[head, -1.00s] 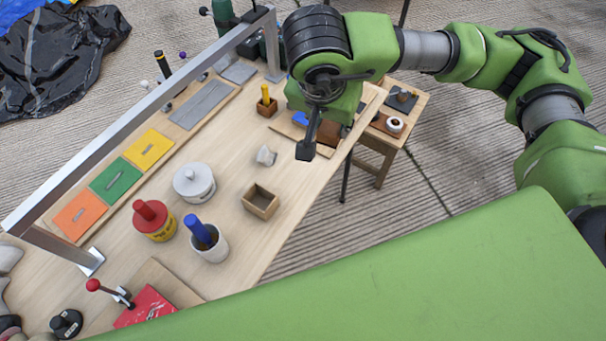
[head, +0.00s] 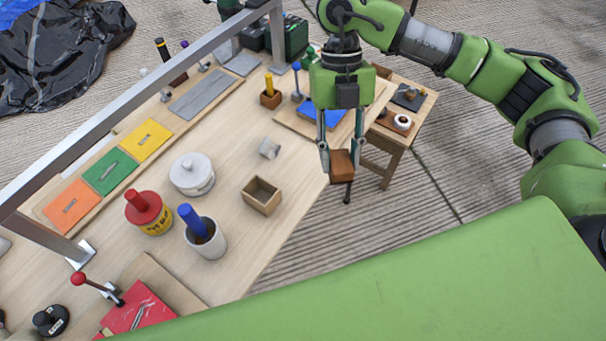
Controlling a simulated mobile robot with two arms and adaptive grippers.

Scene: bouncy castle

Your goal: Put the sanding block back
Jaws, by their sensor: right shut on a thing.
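The sanding block, a brown block (head: 342,166), is between the fingertips of my right gripper (head: 341,158) in the head view. The gripper points down and is shut on the block. The block appears over the right edge of the workbench (head: 240,235); its height above the bench is hard to tell. A blue sheet (head: 326,115) lies on a wooden board (head: 290,117) just behind the gripper. My left gripper is not in view.
An open wooden box (head: 262,195), a white lidded pot (head: 191,174), a red-topped tin (head: 148,213) and a cup with a blue handle (head: 205,237) stand on the bench. A metal rail (head: 130,105) crosses above it. A small side table (head: 388,138) stands to the right.

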